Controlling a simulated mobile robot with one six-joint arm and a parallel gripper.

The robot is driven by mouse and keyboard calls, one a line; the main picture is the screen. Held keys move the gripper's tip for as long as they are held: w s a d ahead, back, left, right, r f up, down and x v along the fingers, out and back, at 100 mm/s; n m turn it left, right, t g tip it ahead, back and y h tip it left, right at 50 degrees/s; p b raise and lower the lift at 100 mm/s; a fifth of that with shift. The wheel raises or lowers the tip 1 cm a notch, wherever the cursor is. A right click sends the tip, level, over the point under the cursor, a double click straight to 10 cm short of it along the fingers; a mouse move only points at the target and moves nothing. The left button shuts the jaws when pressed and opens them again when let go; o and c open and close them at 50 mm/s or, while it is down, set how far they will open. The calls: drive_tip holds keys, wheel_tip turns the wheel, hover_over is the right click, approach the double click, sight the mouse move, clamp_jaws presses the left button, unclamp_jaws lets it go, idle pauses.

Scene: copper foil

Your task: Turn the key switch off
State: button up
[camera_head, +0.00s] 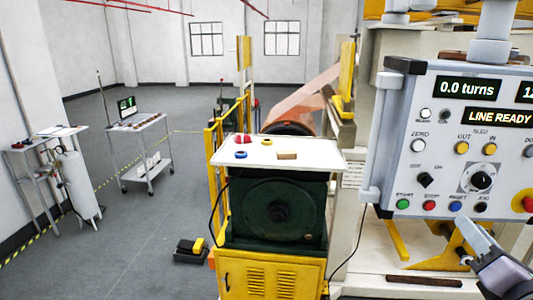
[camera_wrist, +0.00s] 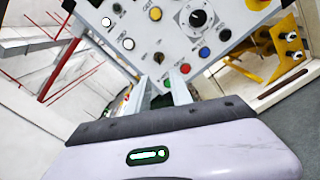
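The grey control panel (camera_head: 455,150) stands at the right. Its black OFF/ON switch (camera_head: 424,180) sits above the green button, and its exact turn position is too small to tell. The switch also shows in the wrist view (camera_wrist: 158,57), just beyond my fingers. My gripper (camera_head: 470,232) is in front of the panel's lower edge, below the button row. In the wrist view my gripper (camera_wrist: 165,92) has its two fingers apart with nothing visible between them. The fingers point toward the green button (camera_wrist: 167,83) and appear short of the panel.
Near the switch are the red button (camera_head: 429,206), blue button (camera_head: 455,207), a large black dial (camera_head: 481,180) and a red emergency button (camera_head: 527,203). The display (camera_head: 500,117) reads LINE READY.

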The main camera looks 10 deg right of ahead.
drive_tip(key=p, duration=0.7)
approach(429, 184)
drive_tip(key=s+r, duration=0.1)
drive_tip(key=s, duration=0.2)
drive_tip(key=f+p+x, duration=0.1)
drive_tip(key=p+x, duration=0.4)
drive_tip(key=x, duration=0.7)
drive_tip(key=shift+w+a+p, duration=0.25)
drive_tip(key=shift+w+p, duration=0.1)
drive_tip(key=shift+p, duration=0.05)
clamp_jaws()
